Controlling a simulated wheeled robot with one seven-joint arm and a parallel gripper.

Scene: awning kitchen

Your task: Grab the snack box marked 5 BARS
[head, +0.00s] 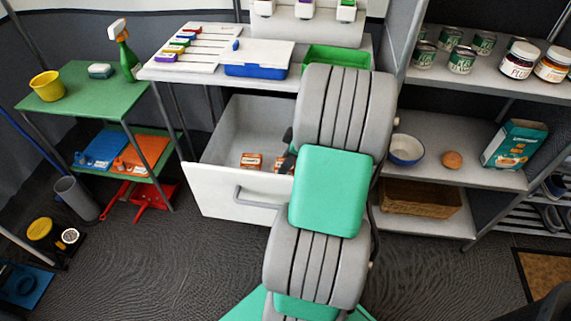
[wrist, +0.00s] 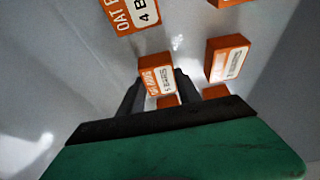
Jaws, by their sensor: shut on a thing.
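My gripper (wrist: 158,77) is shut on a small orange snack box (wrist: 155,83) with a white label, one dark finger on each side. The label is too blurred to read its number. Another orange box (wrist: 227,58) stands apart to the right. A third box (wrist: 130,15) at the top has large print starting "OAT" and "4 B". In the head view, two orange boxes (head: 251,161) (head: 285,164) show in the open drawer (head: 225,150); my arm hides most of my gripper there.
Further orange pieces show at the wrist view's top edge (wrist: 232,2) and near my gripper's base (wrist: 215,91). The drawer's white front (head: 235,197) and side walls surround the boxes. A counter (head: 180,72) with a blue-and-white container (head: 257,60) is above it.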

